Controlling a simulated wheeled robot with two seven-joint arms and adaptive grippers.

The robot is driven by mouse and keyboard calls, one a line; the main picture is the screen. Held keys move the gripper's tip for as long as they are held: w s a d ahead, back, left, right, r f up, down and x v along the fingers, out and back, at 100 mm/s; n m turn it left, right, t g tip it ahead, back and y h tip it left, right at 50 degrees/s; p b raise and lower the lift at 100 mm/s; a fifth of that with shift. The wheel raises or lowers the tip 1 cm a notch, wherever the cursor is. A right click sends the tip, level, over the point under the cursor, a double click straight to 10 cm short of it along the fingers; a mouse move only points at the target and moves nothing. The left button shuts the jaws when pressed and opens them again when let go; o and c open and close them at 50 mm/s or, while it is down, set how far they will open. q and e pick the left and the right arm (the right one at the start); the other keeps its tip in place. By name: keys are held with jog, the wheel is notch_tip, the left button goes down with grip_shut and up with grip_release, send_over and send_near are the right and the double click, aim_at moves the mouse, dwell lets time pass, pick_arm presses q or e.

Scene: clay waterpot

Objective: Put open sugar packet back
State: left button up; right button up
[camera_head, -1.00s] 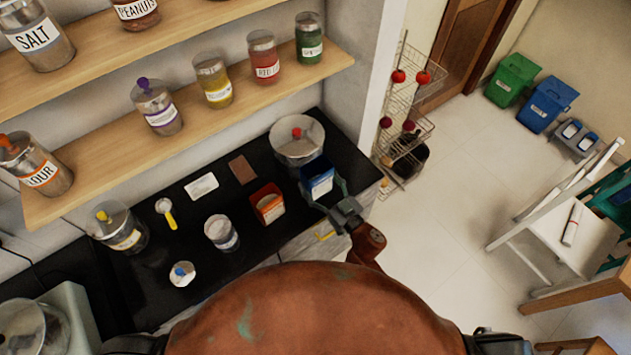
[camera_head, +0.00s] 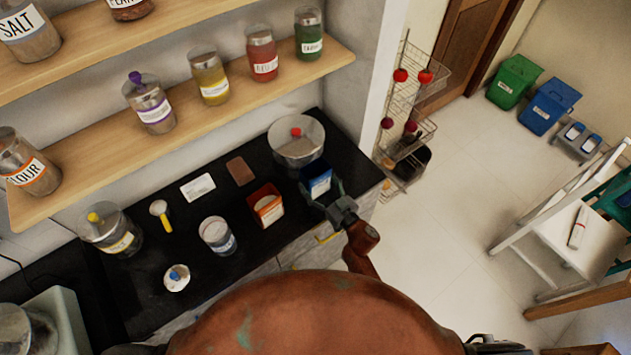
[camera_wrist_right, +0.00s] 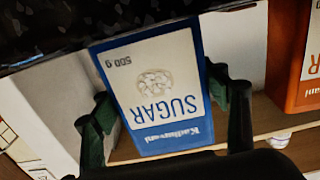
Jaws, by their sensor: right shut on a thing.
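The blue sugar packet (camera_head: 318,180) is at the right end of the black counter, in front of a large lidded glass pot. My right gripper (camera_head: 326,192) is shut on it. In the right wrist view the packet (camera_wrist_right: 160,80) shows its white front with "SUGAR" upside down, between the two dark green fingers of the gripper (camera_wrist_right: 168,118). I cannot tell whether its base touches the counter, or see its open top clearly. My left gripper is not in view.
An orange-red packet (camera_head: 266,205) stands left of the sugar packet. The lidded pot (camera_head: 297,145) is close behind. A glass jar (camera_head: 217,236), a scoop (camera_head: 162,214) and several shelf jars are further left. A wire rack (camera_head: 408,130) stands right of the counter.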

jog(key=shift+f, duration=0.15)
jog(key=o, duration=1.4)
jog(key=shift+s+d, duration=0.15)
jog(key=p+v, duration=0.1)
jog(key=v, duration=1)
jog(key=shift+s+d, duration=0.1)
jog(key=shift+s, duration=0.2)
jog(key=shift+r, duration=0.2)
